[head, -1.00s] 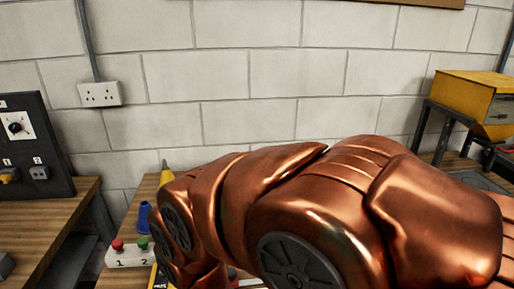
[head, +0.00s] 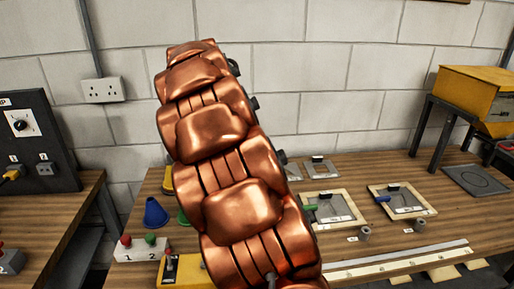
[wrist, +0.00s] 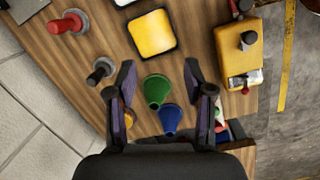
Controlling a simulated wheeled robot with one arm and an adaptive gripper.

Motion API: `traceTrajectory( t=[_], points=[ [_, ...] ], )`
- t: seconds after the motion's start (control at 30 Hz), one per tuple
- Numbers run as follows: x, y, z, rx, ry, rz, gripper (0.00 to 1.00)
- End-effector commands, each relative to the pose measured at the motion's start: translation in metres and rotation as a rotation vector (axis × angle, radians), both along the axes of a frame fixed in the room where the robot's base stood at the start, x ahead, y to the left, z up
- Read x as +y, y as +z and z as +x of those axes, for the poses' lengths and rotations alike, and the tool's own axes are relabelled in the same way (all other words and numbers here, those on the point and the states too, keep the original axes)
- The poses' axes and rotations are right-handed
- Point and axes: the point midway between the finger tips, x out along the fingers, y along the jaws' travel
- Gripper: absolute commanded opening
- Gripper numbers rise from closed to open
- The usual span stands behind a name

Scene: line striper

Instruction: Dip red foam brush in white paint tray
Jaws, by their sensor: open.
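My gripper (wrist: 160,85) is open and empty in the wrist view, its two dark fingers spread above the table. A green cone (wrist: 157,90) and a blue cone (wrist: 170,118) show between and below the fingers. A red-topped round piece (wrist: 68,22) stands at the upper left of the wrist view; I cannot tell whether it is the red foam brush.
In the head view, my arm hides the table's middle left. A button box (head: 141,248) and yellow box (head: 180,272) stand at the front left. Two wood-framed panels (head: 334,224) (head: 430,210) carry green- and blue-handled tools. A long pale strip (head: 400,258) lies along the front.

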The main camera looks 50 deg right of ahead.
Motion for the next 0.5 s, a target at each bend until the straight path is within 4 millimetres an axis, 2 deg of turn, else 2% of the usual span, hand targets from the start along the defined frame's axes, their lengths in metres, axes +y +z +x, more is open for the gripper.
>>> traceTrajectory(
  t=[0.03,0.1,0.37,0.5],
  points=[
    [-0.017,0.0,0.009,0.01,0.037,0.005,0.52],
    [-0.036,0.0,0.021,0.019,0.109,0.007,0.52],
    [-0.103,-0.012,0.055,0.051,0.4,0.051,0.52],
    [-0.135,-0.024,0.066,0.055,0.569,0.087,0.52]
  ],
)
